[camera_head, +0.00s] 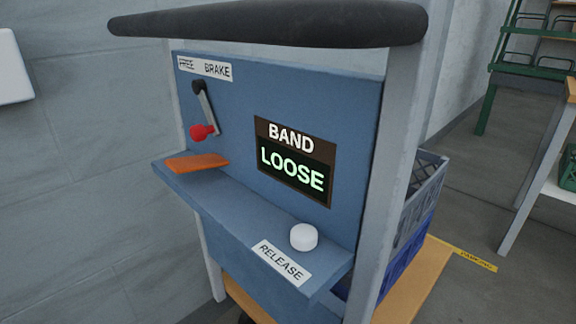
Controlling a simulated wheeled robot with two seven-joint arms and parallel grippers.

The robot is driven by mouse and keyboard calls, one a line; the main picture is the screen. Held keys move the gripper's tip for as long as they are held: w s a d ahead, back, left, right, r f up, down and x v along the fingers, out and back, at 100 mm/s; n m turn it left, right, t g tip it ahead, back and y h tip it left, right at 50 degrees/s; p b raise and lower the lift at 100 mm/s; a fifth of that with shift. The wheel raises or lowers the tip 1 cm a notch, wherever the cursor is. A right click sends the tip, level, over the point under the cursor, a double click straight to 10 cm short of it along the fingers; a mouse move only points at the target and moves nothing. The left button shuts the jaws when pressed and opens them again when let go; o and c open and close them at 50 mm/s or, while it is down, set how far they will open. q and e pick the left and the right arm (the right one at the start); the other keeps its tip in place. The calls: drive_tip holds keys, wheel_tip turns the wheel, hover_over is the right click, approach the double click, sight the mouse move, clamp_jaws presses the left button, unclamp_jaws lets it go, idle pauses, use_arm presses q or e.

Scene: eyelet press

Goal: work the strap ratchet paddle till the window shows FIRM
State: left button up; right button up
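A blue press panel (300,88) faces me at an angle. Its dark window (292,172) reads BAND LOOSE in light letters. An orange paddle (197,164) lies at the left of the ledge below the panel face. A white round button (303,237) stands on the ledge at the right, beside a RELEASE label (281,262). Neither of my grippers shows in the head view.
A thick dark bar (270,24) runs across the top, above the panel. A grey post (402,160) stands at the panel's right side. Grey and blue crates (418,215) sit behind it. A green rack (488,100) stands at the far right. The space in front of the panel is clear.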

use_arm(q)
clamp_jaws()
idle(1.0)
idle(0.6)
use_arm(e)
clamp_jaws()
